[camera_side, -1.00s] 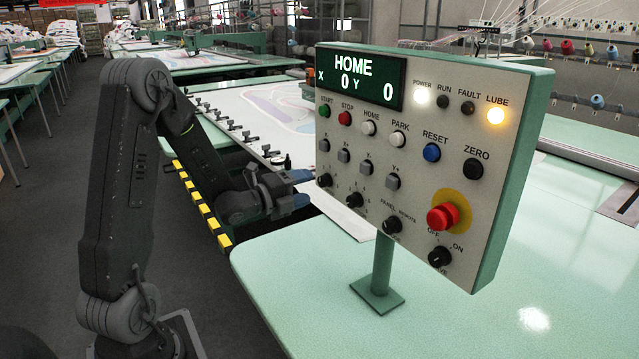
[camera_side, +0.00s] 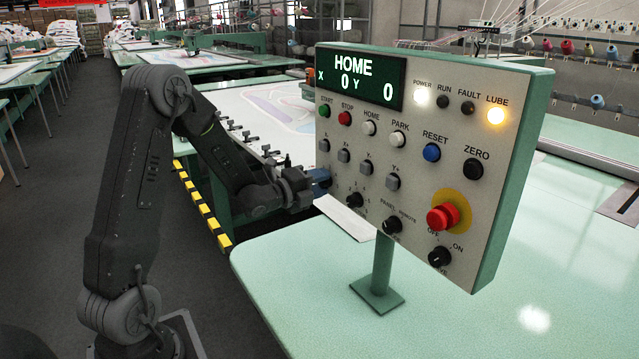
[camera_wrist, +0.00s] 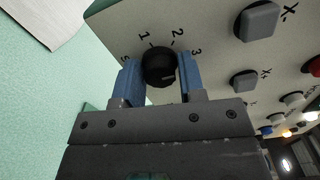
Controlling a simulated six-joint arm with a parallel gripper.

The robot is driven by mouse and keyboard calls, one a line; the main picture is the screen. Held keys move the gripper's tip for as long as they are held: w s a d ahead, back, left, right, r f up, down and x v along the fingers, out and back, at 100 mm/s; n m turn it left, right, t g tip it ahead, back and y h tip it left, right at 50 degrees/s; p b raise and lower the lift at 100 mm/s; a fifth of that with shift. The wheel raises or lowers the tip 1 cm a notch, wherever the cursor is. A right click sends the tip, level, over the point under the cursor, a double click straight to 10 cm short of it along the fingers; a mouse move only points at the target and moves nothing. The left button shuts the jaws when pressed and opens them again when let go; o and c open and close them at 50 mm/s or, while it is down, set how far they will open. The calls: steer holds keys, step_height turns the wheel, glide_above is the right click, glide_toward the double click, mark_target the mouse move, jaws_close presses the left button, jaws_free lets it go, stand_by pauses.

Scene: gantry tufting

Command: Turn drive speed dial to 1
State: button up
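The drive speed dial is taken to be the black round knob (camera_wrist: 158,66) in the wrist view, on the pale panel with marks 1, 2 and 3 around it. In the side view my gripper (camera_side: 320,182) is at the panel's lower left edge and hides this knob. The control panel (camera_side: 470,150) shows HOME with X 0 and Y 0 on its display (camera_side: 360,78).
Close to the gripper are another black knob (camera_side: 355,200) and grey axis buttons (camera_side: 344,156). A red emergency button (camera_side: 442,217) is at lower right. The panel stands on a post (camera_side: 382,262) over a green table (camera_side: 300,290). The yellow-black edge (camera_side: 205,208) lies behind my arm.

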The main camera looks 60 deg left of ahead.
steer(key=c, duration=0.4)
steer(key=shift+o, duration=0.2)
steer(key=shift+n, duration=0.4)
steer(key=n, duration=1.9)
steer(key=o, duration=0.9)
